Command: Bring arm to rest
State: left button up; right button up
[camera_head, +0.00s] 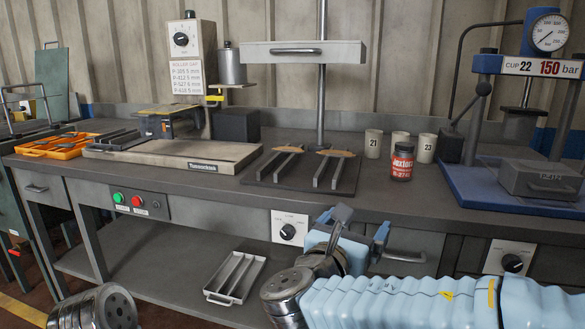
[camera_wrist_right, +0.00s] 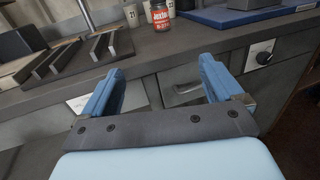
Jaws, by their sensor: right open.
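My right arm (camera_head: 400,302) comes in from the lower right, in front of the bench. Its gripper (camera_head: 361,226) is in front of the bench's front edge, near a drawer. In the right wrist view the two blue fingers of this gripper (camera_wrist_right: 162,75) stand wide apart with nothing between them. Part of my left arm (camera_head: 95,308) shows at the lower left. Its gripper is out of the picture.
A metal tray (camera_head: 236,278) lies on the lower shelf.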

notch_tip(320, 180, down, 20)
jog(key=m+g+y, duration=0.1)
jog(key=g+y, duration=0.2)
jog(key=g, duration=0.3)
jog(key=s+f+m+g+y, duration=0.3)
jog(key=s+f+m, duration=0.3)
jog(key=f+m, duration=0.4)
jog(key=s+f+m+g+y, duration=0.3)
jog(key=s+f+m, duration=0.3)
jog(key=f+m, duration=0.4)
jog(key=s+f+m+g+y, duration=0.2)
jog(key=s+f+m+y, duration=0.2)
jog(key=f, duration=1.3)
jog(key=s+m, duration=0.3)
jog(key=m, duration=0.3)
jog(key=shift+a+m+g, duration=0.25)
jog(key=shift+m+g, duration=0.05)
jog(key=shift+g, duration=0.1)
jog(key=shift+c, duration=0.3)
